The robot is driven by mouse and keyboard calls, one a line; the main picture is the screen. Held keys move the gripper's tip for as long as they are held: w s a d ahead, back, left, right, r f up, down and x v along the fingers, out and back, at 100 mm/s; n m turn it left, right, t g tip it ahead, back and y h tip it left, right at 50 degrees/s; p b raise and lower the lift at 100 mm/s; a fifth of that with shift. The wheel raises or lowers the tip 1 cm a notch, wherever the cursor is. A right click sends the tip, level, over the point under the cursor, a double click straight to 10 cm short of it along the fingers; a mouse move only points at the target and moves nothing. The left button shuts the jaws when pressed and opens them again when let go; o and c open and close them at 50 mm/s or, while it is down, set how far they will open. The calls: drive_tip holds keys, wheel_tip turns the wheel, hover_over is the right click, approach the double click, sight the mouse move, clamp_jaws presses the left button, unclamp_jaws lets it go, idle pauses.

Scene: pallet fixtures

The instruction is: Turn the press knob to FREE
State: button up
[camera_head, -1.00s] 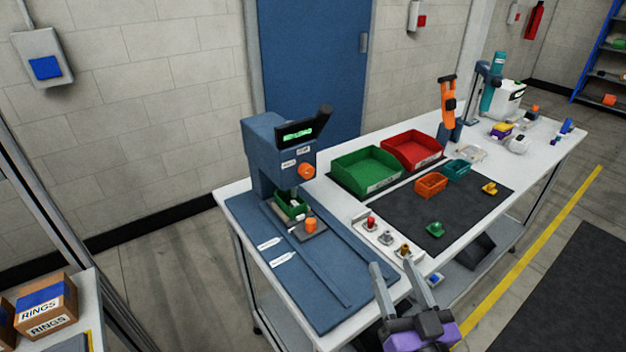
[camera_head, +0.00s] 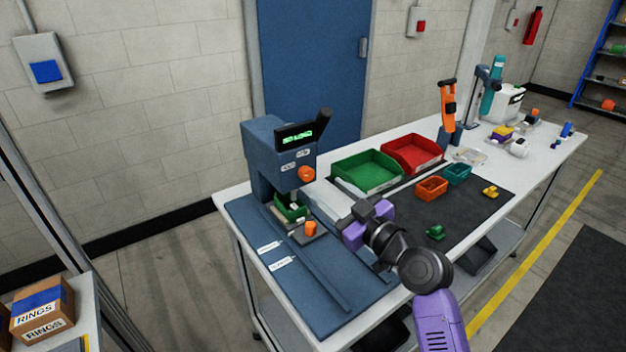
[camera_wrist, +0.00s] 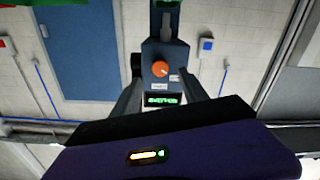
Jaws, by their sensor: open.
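The blue press (camera_head: 262,150) stands at the left end of the bench. Its round orange knob (camera_head: 306,174) is on the front of the head, below a lit green display (camera_head: 296,136); small white labels sit beside it, too small to read.
Green (camera_head: 368,170) and red (camera_head: 413,153) bins stand to the right. The blue mat (camera_head: 300,290) before the press is mostly clear.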

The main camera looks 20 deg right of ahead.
sight(309, 178)
drive_tip(key=p+x, duration=0.1)
drive_tip(key=x, duration=0.6)
drive_tip(key=shift+w, duration=0.1)
clamp_jaws()
